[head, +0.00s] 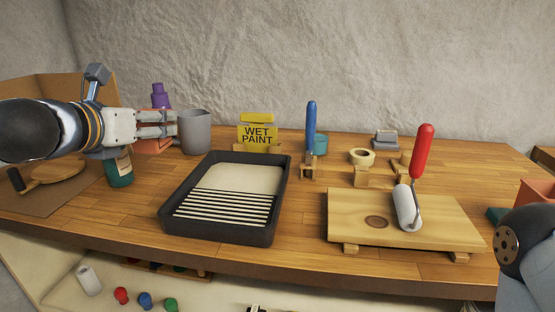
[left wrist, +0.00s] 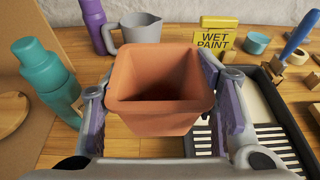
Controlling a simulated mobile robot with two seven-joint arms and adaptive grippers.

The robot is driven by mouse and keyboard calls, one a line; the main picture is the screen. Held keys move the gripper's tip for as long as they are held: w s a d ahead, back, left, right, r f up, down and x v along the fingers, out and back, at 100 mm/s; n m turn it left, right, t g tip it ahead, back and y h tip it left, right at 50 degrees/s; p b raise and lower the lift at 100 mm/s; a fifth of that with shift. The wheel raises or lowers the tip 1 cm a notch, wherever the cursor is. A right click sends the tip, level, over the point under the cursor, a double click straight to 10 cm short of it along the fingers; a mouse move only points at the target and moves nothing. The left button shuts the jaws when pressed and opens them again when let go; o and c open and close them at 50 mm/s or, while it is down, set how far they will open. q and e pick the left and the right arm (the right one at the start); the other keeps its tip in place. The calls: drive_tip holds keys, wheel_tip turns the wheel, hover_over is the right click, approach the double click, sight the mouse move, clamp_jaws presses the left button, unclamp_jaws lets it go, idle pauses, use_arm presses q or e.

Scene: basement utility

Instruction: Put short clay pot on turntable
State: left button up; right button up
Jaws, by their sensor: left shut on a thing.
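A square terracotta clay pot (left wrist: 160,85) is between the fingers of my left gripper (left wrist: 165,105) in the left wrist view, its open top toward the camera. In the head view the pot (head: 152,147) is partly hidden behind my left gripper (head: 172,124), which is shut on it. A round wooden disc (head: 58,171), which looks like the turntable, lies on a brown board at the far left. The disc also shows at the left edge of the left wrist view (left wrist: 10,112). My right gripper is out of view.
A teal bottle (head: 119,170) stands near the disc. A grey jug (head: 195,131) and purple bottle (head: 160,96) stand behind. A black paint tray (head: 270,198) lies right of the gripper. Another terracotta object (head: 538,191) is at the right edge. Bare wood shows before the tray.

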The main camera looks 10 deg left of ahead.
use_arm(q)
drive_tip(key=shift+w, duration=0.2)
drive_tip(key=shift+s+a, duration=0.1)
drive_tip(key=w+a+f+b, duration=0.1)
drive_tip(key=w+f, duration=0.2)
drive_tip(key=w+a+f+b, duration=0.1)
drive_tip(key=w+a+f, duration=0.1)
drive_tip(key=w+f, duration=0.1)
drive_tip(key=w+a+f+b, duration=0.1)
drive_tip(key=w+a+f, duration=0.1)
drive_tip(key=w, duration=0.3)
drive_tip(key=shift+w+f+b, duration=0.15)
drive_tip(key=shift+f+b, duration=0.2)
drive_tip(key=shift+f, duration=0.25)
drive_tip(key=f, duration=0.2)
drive_tip(key=w+f+b, duration=0.1)
drive_tip(key=f, duration=0.1)
drive_tip(key=shift+a, duration=0.2)
drive_tip(key=shift+s+r, duration=0.1)
drive_tip(key=shift+r, duration=0.15)
drive_tip(key=shift+f, duration=0.2)
drive_tip(key=o, duration=0.9)
drive_tip(key=shift+f, duration=0.1)
drive_tip(key=o, duration=0.4)
drive_tip(key=shift+c, duration=0.2)
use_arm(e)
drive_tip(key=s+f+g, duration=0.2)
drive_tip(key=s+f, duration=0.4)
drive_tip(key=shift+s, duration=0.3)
